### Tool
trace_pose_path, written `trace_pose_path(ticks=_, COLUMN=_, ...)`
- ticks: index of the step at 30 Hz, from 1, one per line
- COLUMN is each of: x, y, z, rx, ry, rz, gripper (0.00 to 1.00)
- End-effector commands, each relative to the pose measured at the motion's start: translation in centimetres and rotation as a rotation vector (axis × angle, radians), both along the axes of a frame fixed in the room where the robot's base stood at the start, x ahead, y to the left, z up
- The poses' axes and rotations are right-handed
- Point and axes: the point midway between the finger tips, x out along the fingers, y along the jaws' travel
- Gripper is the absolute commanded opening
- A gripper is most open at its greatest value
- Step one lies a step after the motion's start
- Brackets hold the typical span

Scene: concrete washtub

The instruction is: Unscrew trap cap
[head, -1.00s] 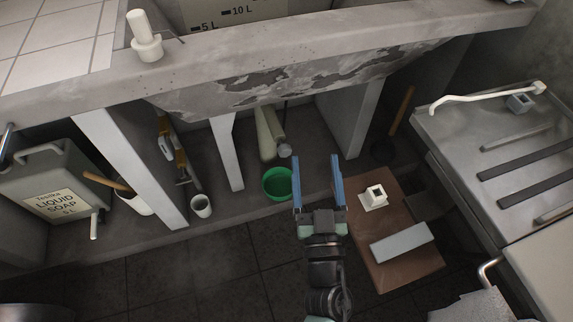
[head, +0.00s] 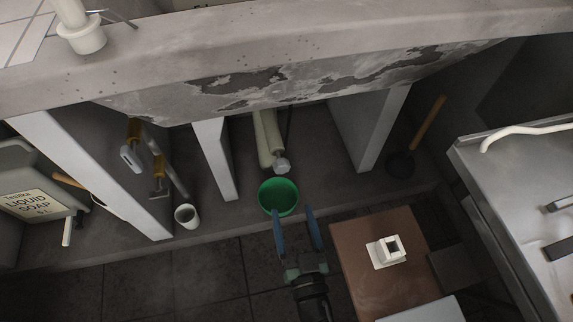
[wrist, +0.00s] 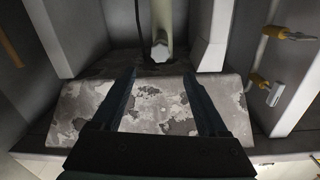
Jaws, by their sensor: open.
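The trap cap (head: 282,166) is a pale grey knob on the lower end of a cream pipe (head: 266,138) under the concrete tub. It also shows in the wrist view (wrist: 160,52), ahead of and between the fingers. My gripper (head: 293,212) is open and empty, with its blue fingers pointing toward the tub. In the head view its tips overlap the near rim of a green bucket (head: 278,184), which sits below the cap. I cannot tell whether they touch it. The gripper is clearly apart from the cap.
White-faced supports (head: 216,160) and (head: 370,135) stand on either side of the pipe. A white cup (head: 187,215) stands at left. A plunger (head: 402,163) leans at right. A brown board (head: 350,275) carries a white square part (head: 387,251). The stained tub underside (wrist: 150,110) hangs low.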

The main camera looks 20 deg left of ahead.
Motion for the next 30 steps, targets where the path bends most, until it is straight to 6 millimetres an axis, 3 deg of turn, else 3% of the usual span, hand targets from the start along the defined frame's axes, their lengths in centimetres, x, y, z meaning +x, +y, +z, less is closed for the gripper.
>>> trace_pose_path(ticks=15, x=8.5, y=5.3, z=-0.2, rx=-0.002, ry=-0.006, rz=0.000, gripper=0.77)
trace_pose_path(ticks=21, x=9.8, y=6.1, z=0.0, rx=0.000, ry=-0.003, rz=-0.001, gripper=0.77)
trace_pose_path(ticks=30, x=10.0, y=6.2, z=0.1, rx=-0.001, ry=-0.003, rz=-0.001, gripper=0.77)
